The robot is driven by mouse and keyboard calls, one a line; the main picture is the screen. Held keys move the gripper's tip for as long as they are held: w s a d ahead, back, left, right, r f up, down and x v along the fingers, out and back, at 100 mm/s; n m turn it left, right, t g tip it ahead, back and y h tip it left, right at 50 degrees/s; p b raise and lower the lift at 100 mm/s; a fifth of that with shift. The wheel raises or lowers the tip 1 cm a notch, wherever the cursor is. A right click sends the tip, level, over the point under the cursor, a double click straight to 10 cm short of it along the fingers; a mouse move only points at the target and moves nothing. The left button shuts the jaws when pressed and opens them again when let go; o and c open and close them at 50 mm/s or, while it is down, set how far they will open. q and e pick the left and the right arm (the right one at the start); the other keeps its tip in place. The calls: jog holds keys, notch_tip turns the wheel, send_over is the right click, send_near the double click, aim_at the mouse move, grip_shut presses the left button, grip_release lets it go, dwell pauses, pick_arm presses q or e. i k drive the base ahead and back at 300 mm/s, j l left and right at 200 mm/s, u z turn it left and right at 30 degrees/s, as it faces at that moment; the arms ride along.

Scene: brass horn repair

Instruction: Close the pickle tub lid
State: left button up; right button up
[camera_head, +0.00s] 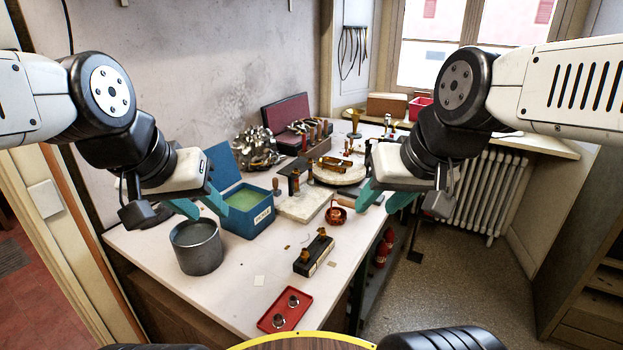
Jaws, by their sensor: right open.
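The pickle tub (248,222) is a blue box with a small label and green liquid inside, standing on the bench left of centre. Its blue lid (222,166) is raised, standing up at the tub's back left side. My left gripper (200,206) has teal fingers spread apart and empty. In the picture it overlaps the tub's left side; I cannot tell whether it touches. The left gripper's body hides part of the lid's left edge. My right gripper (386,203) is open and empty at the bench's right edge, well right of the tub.
A grey metal pot (197,248) stands just in front left of the tub. A pale slab (299,207) lies to its right, with tools behind. A black block (314,256) and a red tray (285,310) lie nearer. The front left bench (160,265) is clear.

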aim_at(226, 173)
jog(key=k+j+z, duration=0.1)
jog(key=j, duration=0.6)
jog(key=k+j+z, duration=0.15)
jog(key=j, duration=0.2)
jog(key=k+j+z, duration=0.1)
jog(key=j, duration=0.2)
jog(key=j+z, duration=0.2)
jog(key=j, duration=0.25)
jog(key=j+z, duration=0.15)
jog(key=j, duration=0.25)
jog(key=k+j+z, duration=0.2)
jog(key=j, duration=0.25)
jog(key=j+z, duration=0.2)
jog(key=j, duration=0.2)
jog(key=k+j+z, duration=0.15)
jog(key=j, duration=0.25)
jog(key=k+j+z, duration=0.2)
jog(key=j, duration=0.2)
jog(key=k+j+z, duration=0.2)
jog(key=j, duration=0.15)
jog(key=j+z, duration=0.15)
jog(key=j, duration=0.5)
jog(key=j+z, duration=0.15)
jog(key=j, duration=0.5)
jog(key=k+j+z, duration=0.2)
jog(key=j, duration=0.4)
jog(key=l, duration=0.5)
jog(key=k+l+z, duration=0.1)
jog(key=l, duration=0.4)
jog(key=i+j, duration=0.3)
